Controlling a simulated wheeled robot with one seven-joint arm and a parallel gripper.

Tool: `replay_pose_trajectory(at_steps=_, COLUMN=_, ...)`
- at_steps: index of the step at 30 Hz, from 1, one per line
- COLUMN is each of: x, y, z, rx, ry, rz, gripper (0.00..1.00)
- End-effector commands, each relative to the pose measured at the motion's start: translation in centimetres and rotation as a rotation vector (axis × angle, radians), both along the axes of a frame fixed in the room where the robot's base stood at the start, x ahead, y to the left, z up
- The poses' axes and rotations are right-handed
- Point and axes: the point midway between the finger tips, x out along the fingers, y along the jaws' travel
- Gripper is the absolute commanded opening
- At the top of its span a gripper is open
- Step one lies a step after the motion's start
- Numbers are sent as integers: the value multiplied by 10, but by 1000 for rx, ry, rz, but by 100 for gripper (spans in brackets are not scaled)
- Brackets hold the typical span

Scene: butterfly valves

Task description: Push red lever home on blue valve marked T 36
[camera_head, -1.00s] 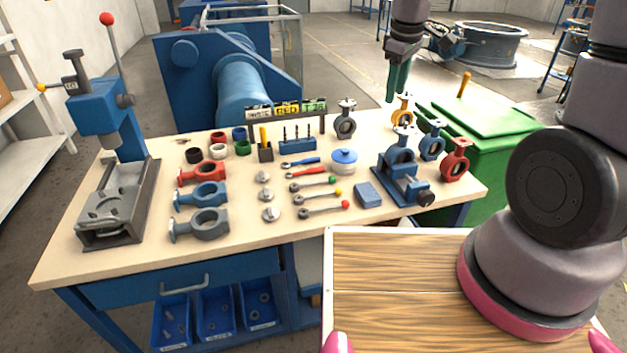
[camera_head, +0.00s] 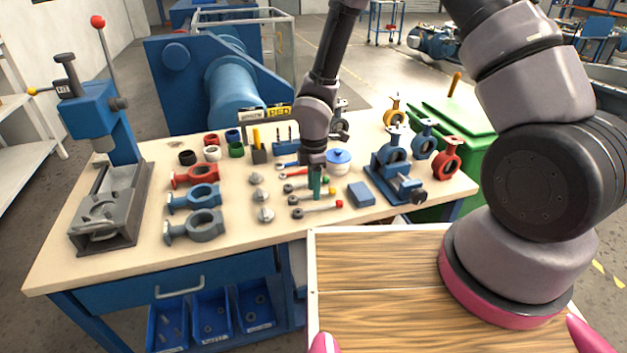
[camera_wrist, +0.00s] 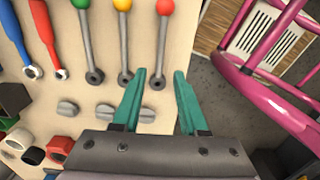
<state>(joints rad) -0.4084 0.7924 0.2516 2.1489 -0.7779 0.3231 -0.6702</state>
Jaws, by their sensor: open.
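The red-knobbed lever (camera_head: 320,209) lies flat on the bench, nearest its front edge among the levers. In the wrist view, its rod (camera_wrist: 161,45) runs down to a socket end between my fingertips in the picture. My gripper (camera_head: 317,193) has green fingers and hangs over the lever area. It is open and empty in the wrist view (camera_wrist: 160,72); its height above the bench is hard to tell. A blue valve (camera_head: 396,145) stands in the blue vise (camera_head: 408,186). Another blue valve (camera_head: 424,142) stands behind it, and one (camera_head: 196,197) lies at left. No T 36 marking is legible.
Yellow-knobbed (camera_wrist: 126,45) and green-knobbed (camera_wrist: 86,45) levers lie beside the red one. Grey caps (camera_wrist: 105,109) lie near their socket ends. A blue box (camera_head: 361,194) and lidded pot (camera_head: 339,161) stand nearby. A press (camera_head: 100,150) fills the bench's left end.

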Motion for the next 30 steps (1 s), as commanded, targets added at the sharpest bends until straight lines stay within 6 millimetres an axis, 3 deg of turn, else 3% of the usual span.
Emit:
replay_pose_trajectory(at_steps=15, x=0, y=0, z=-57, rx=-1, ry=1, rz=-1, gripper=42)
replay_pose_trajectory(at_steps=30, x=0, y=0, z=-67, rx=0, ry=0, rz=-2, gripper=42)
